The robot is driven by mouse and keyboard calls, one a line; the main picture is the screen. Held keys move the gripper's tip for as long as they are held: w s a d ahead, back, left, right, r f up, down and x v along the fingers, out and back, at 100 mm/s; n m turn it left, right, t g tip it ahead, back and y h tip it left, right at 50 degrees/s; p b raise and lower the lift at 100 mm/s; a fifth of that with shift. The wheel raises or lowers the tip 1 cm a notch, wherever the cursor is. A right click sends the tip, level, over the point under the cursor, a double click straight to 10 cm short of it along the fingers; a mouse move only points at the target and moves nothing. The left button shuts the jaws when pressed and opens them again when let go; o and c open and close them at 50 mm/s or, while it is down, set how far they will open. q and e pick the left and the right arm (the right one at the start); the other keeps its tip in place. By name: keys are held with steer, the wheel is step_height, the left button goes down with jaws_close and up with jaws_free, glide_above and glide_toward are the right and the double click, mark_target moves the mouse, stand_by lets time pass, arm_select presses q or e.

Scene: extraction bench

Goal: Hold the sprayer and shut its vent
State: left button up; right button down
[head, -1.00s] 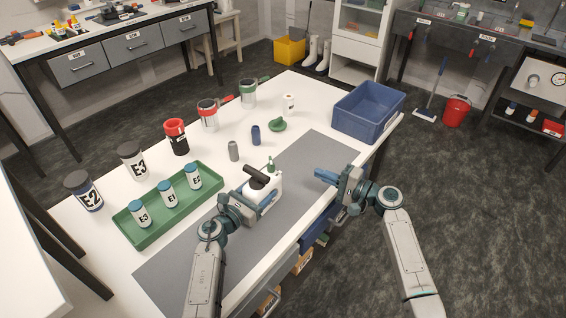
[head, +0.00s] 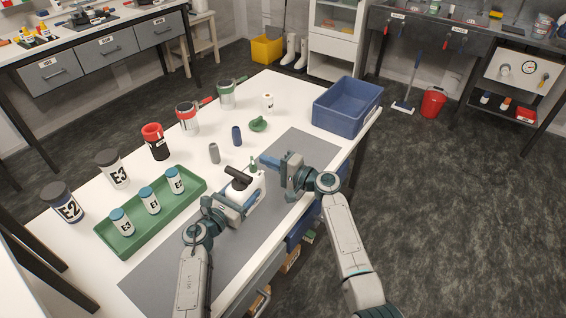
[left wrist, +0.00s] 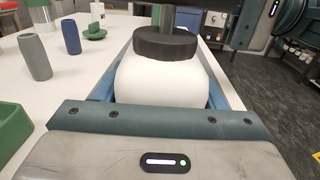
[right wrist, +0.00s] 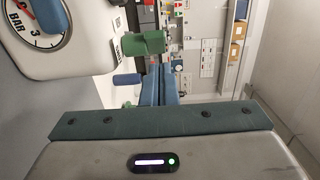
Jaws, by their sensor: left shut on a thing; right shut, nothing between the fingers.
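The white sprayer (head: 257,190) with a black top handle (head: 239,178) stands upright on the grey mat. My left gripper (head: 243,204) is shut around its body; the left wrist view shows the white body (left wrist: 160,82) between blue fingers, under a black collar (left wrist: 166,43). A green vent piece (head: 253,165) is on the sprayer's far side. In the right wrist view, the vent piece (right wrist: 146,44) sticks out near a pressure gauge (right wrist: 38,22). My right gripper (head: 264,161) is shut and empty, its tips close beside the vent; I cannot tell whether they touch.
A green tray (head: 104,236) with several blue-capped bottles lies left of the mat. Grey (head: 214,154) and blue (head: 237,136) cylinders and a green item (head: 258,124) stand beyond the sprayer. A blue crate (head: 345,115) is at the far right. The near mat (head: 150,284) is bare.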

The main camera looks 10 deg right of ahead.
steer(key=shift+a, duration=0.55)
steer(key=shift+w+a+n+g+y, duration=0.1)
steer(key=shift+a+n+g+y, duration=0.3)
steer(key=shift+n+g+y, duration=0.35)
steer(key=shift+g, duration=0.35)
steer(key=n+g+y, duration=0.1)
steer(key=n+g, duration=0.1)
steer(key=g, duration=0.1)
steer(key=w+n+g+y, duration=0.1)
steer(key=n+g, duration=0.1)
steer(key=g, duration=0.1)
steer(key=shift+a+n+y, duration=0.2)
steer(key=shift+n+y, duration=0.15)
arm_select(q)
steer(key=shift+d, duration=0.1)
arm_select(e)
steer(key=shift+w+g, duration=0.15)
steer(key=shift+g, duration=0.15)
steer(key=shift+w+a, duration=0.15)
steer(key=shift+w, duration=0.05)
